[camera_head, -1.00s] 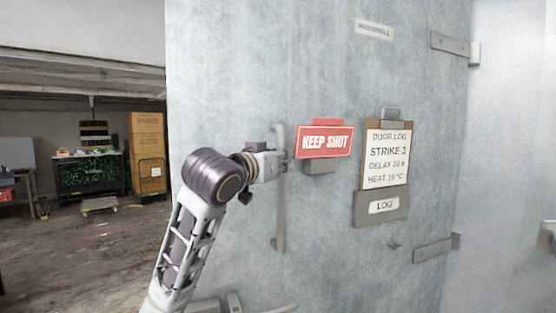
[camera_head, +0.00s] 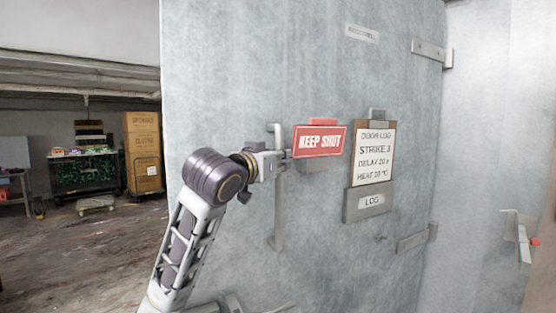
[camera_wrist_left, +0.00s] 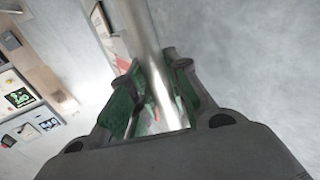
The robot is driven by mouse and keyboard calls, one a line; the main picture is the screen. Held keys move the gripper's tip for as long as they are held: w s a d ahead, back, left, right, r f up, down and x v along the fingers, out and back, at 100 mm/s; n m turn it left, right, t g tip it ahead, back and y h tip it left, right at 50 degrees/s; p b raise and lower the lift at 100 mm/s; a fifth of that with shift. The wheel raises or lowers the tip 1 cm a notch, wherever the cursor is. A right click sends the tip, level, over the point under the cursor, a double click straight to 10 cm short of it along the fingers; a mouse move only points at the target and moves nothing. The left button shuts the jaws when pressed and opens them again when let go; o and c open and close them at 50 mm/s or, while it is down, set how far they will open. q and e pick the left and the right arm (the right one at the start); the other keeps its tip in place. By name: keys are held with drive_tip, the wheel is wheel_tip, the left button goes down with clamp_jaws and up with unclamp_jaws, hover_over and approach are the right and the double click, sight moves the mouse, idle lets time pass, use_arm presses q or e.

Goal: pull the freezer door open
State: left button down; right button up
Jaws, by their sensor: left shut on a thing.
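The freezer door (camera_head: 230,90) is a large grey metal slab that fills the middle of the head view, with hinges on its right side. Its vertical bar handle (camera_head: 279,215) is near the door's left part. My left gripper (camera_head: 281,160) is at the upper part of the handle. In the left wrist view, the fingers (camera_wrist_left: 158,95) are on either side of the shiny handle bar (camera_wrist_left: 148,50), shut on it. The fingertips are partly hidden by the bar and the sign in the head view. My right gripper is not in view.
A red KEEP SHUT sign (camera_head: 320,141) and a door log clipboard (camera_head: 374,155) are on the door right of the handle. Hinges (camera_head: 428,51) join it at right. A latch-like fitting with a red tip (camera_head: 524,240) shows at far right. Open floor (camera_head: 100,250) lies left.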

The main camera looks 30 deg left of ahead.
use_arm(q)
drive_tip(key=shift+r, duration=0.1)
drive_tip(key=c, duration=1.6)
unclamp_jaws()
drive_tip(key=shift+c, duration=0.2)
drive_tip(key=shift+w+d, duration=0.1)
drive_tip(key=shift+w, duration=0.15)
drive_tip(key=s, duration=0.7)
drive_tip(key=shift+s, duration=0.2)
drive_tip(key=shift+f, duration=0.2)
